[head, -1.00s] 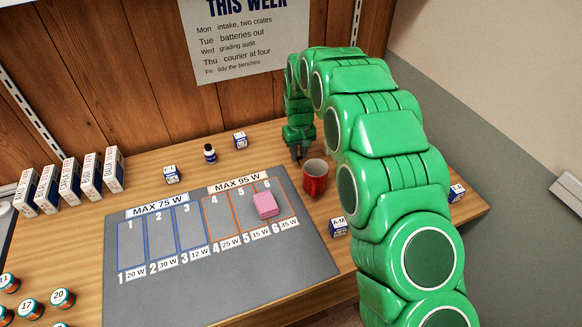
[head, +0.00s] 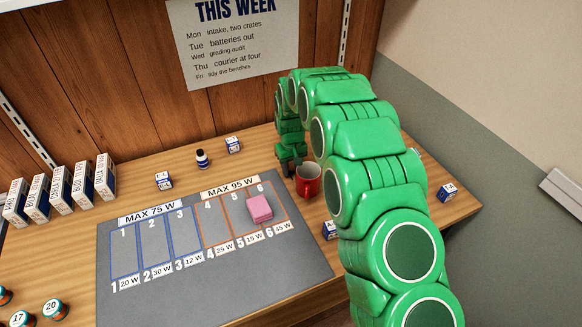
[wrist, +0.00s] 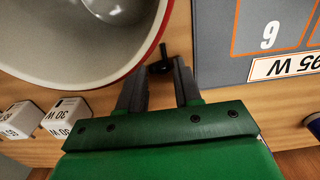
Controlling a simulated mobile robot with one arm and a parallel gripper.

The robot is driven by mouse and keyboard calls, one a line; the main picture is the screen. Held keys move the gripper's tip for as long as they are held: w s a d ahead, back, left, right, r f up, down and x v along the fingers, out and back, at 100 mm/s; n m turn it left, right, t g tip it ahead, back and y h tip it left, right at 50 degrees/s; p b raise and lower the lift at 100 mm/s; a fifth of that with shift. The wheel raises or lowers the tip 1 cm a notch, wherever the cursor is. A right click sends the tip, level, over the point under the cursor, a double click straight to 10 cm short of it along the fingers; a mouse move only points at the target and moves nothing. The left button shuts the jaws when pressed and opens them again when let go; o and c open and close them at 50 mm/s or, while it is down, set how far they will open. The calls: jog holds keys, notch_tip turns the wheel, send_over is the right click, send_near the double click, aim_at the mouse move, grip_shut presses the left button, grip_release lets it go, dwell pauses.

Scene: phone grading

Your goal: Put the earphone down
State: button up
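My gripper (head: 289,168) is low over the wooden bench, just left of and behind the red mug (head: 308,187) in the head view. In the wrist view, a small dark earphone (wrist: 158,67) sits between the fingertips of my gripper (wrist: 161,70). In the head view the earphone is too small to make out.
The mug's wide rim (wrist: 150,50) is close to my left finger. The grey mat (head: 215,280) with numbered slots lies to the left in the head view and carries a pink block (head: 259,208). Small labelled cubes (head: 233,145) stand around. Bare wood lies between mug and mat.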

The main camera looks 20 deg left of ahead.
aim_at(291, 171)
jog(key=shift+o, duration=1.1)
notch_tip(291, 171, up, 12)
jog(key=shift+r, duration=0.2)
